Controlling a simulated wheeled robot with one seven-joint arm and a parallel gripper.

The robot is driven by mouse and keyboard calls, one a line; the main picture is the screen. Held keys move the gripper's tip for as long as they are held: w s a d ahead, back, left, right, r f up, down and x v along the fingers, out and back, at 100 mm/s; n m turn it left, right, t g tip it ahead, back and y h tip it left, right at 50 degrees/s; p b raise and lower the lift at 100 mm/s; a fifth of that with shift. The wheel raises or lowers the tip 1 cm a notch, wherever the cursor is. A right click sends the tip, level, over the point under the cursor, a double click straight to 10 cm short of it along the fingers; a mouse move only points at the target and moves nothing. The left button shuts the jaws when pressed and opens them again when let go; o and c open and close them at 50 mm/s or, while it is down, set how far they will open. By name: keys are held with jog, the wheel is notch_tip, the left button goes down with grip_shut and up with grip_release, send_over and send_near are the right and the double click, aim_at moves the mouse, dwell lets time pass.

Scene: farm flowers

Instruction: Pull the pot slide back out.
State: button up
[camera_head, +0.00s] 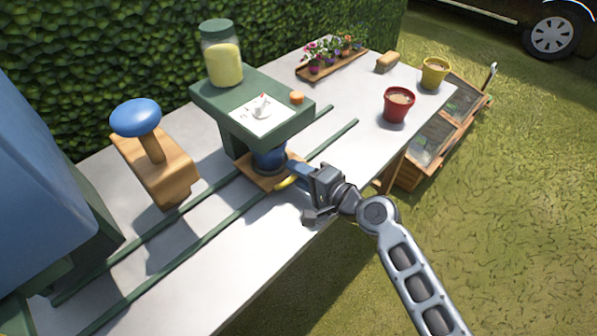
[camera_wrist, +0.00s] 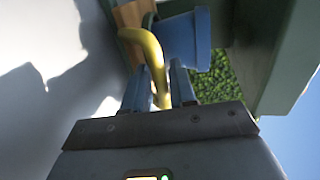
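The pot slide is a wooden board (camera_head: 262,178) on green rails, with a blue pot (camera_head: 269,160) standing on it. It sits partly under a green stand (camera_head: 240,105), whose top overhangs the pot. A curved yellow handle (camera_head: 287,183) projects from the slide's near side. My gripper (camera_head: 296,172) is at this handle, at the table's near edge. In the wrist view the handle (camera_wrist: 157,75) runs between the two blue fingers and fills the gap, so they look shut on it. The blue pot (camera_wrist: 186,38) shows beyond the fingers. The far side of the slide is hidden.
A blue-knobbed wooden block (camera_head: 155,165) stands left. Red (camera_head: 398,105) and yellow (camera_head: 434,73) pots and a flower tray (camera_head: 333,66) are toward the right end.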

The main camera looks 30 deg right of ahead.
grip_shut()
dwell(0.3)
jog(key=shift+w+d+f+b, duration=0.1)
jog(key=shift+w+d+b, duration=0.1)
jog(key=shift+d+b, duration=0.3)
jog(key=w+d+b, duration=0.2)
jog(key=d, duration=0.4)
jog(key=w+d+b, duration=0.2)
jog(key=d, duration=0.4)
jog(key=w+d+b, duration=0.2)
jog(key=d+b, duration=0.1)
jog(key=d, duration=0.3)
jog(key=shift+d, duration=0.4)
jog(key=shift+w+d, duration=0.2)
jog(key=shift+d, duration=0.65)
jog(key=shift+o, duration=0.5)
grip_release()
jog(key=shift+d, duration=0.15)
jog(key=shift+o, duration=0.6)
